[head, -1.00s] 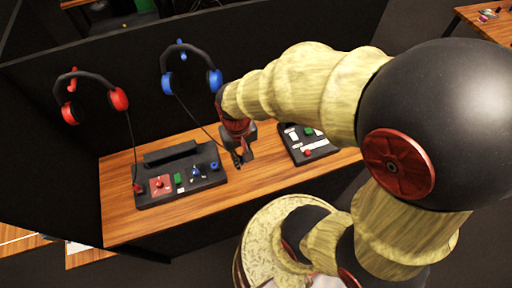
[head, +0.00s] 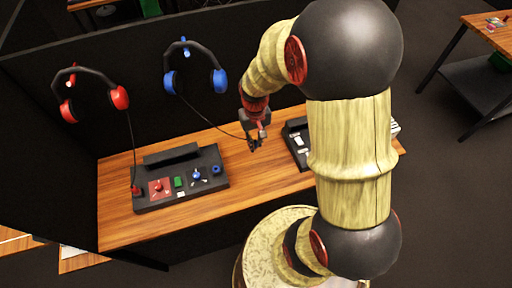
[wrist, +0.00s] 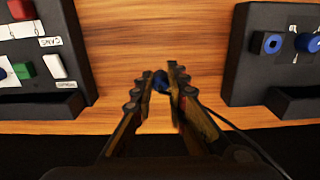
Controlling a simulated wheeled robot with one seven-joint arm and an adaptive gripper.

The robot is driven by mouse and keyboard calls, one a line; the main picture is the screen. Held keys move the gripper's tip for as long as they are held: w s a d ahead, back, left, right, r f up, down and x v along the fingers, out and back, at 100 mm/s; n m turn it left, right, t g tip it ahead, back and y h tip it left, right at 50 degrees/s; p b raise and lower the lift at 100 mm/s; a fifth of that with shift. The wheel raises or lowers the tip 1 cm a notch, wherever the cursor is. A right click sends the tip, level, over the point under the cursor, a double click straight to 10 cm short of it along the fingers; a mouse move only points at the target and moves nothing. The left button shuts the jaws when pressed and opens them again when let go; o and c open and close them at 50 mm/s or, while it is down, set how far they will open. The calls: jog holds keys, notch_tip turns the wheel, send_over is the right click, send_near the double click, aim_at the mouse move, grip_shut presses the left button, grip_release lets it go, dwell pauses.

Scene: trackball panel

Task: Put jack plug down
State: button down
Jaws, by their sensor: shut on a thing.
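My gripper (head: 256,143) is shut on the blue jack plug (wrist: 160,82), which shows between its fingertips in the wrist view. The plug's black cord runs from the gripper toward the lower right in the wrist view. In the head view the cord leads up to the blue headphones (head: 217,80) on the dark wall. The gripper is over the wooden desk (head: 240,185), in the gap between the two panels. How high the plug is above the wood is hard to tell.
The left panel (head: 150,206) carries a red plate, a green button and a blue ring socket (head: 216,169); the socket also shows in the wrist view (wrist: 272,43). Another panel (head: 290,131) is partly behind my arm. Red headphones (head: 119,98) hang at left. Bare wood lies between the panels.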

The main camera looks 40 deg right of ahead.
aim_at(256, 146)
jog(key=shift+w+d+f, duration=0.2)
jog(key=shift+f, duration=0.25)
jog(key=shift+w+d+f+b, duration=0.15)
jog(key=shift+f+b, duration=0.65)
jog(key=shift+f, duration=0.85)
jog(key=shift+f, duration=0.4)
jog(key=shift+f+b, duration=0.2)
jog(key=shift+b, duration=0.1)
jog(key=c, duration=1.8)
grip_release()
jog(key=shift+o, duration=0.2)
